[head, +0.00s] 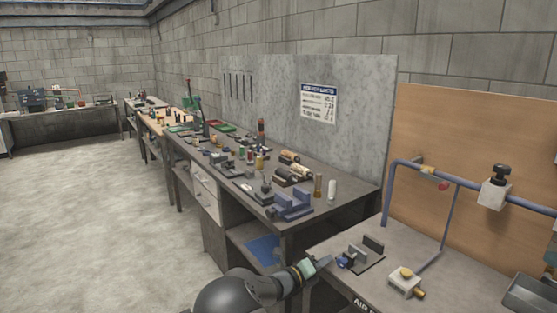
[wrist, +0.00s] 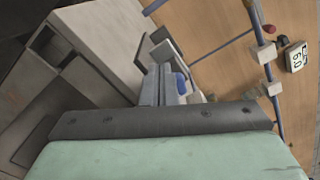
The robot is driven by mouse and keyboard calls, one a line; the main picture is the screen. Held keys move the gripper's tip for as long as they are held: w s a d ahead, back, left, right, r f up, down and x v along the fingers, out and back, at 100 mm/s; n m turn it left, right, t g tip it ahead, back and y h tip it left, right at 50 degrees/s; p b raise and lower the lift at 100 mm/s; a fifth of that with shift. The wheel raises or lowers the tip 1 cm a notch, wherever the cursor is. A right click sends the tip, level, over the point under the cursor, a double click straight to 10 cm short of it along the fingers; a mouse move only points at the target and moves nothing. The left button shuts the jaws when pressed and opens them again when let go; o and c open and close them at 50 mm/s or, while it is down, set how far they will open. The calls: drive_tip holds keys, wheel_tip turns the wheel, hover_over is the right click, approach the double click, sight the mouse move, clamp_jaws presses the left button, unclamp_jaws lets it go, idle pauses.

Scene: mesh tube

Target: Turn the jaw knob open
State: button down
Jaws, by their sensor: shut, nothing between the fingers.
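A small jaw fixture (head: 364,258) with upright dark plates on a flat base stands on the near bench in the head view. A blue knob (head: 343,262) is at its left end, close to my gripper. My gripper (head: 325,262) is shut and empty, just left of the knob. In the wrist view its fingers (wrist: 161,84) are together and point toward the fixture's dark plates (wrist: 163,48). A blue part, likely the knob (wrist: 181,83), shows just right of the fingers, partly hidden by them. I cannot tell whether they touch.
A blue pipe frame (head: 390,195) with a red knob rises behind the fixture. A pale block with a brass fitting (head: 405,280) stands to the right. A dark tray (head: 530,293) is at the far right. The long bench (head: 335,205) on the left is crowded with tools.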

drive_tip(key=p+v, duration=0.1)
drive_tip(key=v, duration=0.4)
drive_tip(key=shift+p, duration=0.4)
